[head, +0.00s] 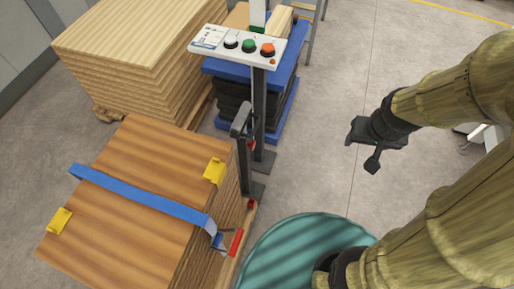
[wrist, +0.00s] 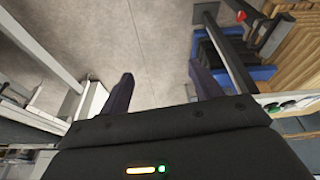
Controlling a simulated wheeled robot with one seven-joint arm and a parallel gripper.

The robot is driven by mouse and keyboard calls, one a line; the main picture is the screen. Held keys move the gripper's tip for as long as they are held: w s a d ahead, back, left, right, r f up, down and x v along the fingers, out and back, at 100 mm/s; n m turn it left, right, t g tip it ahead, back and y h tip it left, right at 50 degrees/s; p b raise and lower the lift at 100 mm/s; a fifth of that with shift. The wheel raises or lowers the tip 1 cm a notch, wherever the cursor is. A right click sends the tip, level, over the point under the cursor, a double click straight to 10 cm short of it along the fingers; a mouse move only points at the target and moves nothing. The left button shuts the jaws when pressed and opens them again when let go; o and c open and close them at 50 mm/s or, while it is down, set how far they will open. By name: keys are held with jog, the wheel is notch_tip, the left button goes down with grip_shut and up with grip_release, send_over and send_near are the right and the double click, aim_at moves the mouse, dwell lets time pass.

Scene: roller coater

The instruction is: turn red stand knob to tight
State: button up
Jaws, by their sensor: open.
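A small red knob (head: 252,145) shows beside a dark upright stand post (head: 243,160), partly hidden by the post. Its setting cannot be told. A red knob on a dark post also shows at the top of the wrist view (wrist: 242,16). My gripper (head: 362,151) is open and empty, in the air above the floor, well to the right of the stand in the head view. Its two dark fingers stand apart in the wrist view (wrist: 164,84), with bare floor between them.
A button panel (head: 238,46) tops another dark post behind the stand. A strapped board stack (head: 140,165) is at left, with a red strap handle (head: 236,242). A teal round top (head: 300,250) is in front. Floor between stand and gripper is clear.

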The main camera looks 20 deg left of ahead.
jog(key=w+a+f+n+t+y+b, duration=0.3)
jog(key=w+f+n+b, duration=0.1)
jog(key=w+f+b, duration=0.6)
jog(key=w+a+f+n+t+y+b, duration=0.2)
jog(key=w+a+f+n+t+b, duration=0.15)
jog(key=w+f+b, duration=0.7)
jog(key=s+a+f+n+g+y+b, duration=0.1)
jog(key=a+f+n+g+y+b, duration=0.1)
jog(key=f, duration=0.6)
jog(key=s+a+f+n+g+y+b, duration=0.1)
jog(key=a+f+n+g+y+b, duration=0.2)
jog(key=f+y+b, duration=0.3)
jog(key=s+a+f+n+g+y+b, duration=0.2)
jog(key=f+n+y+b, duration=0.3)
jog(key=f, duration=0.5)
jog(key=a+g+b, duration=0.1)
jog(key=b, duration=0.1)
jog(key=shift+f+g+b, duration=0.25)
jog(key=shift+g+b, duration=0.1)
jog(key=shift+b, duration=0.05)
jog(key=shift+a, duration=0.15)
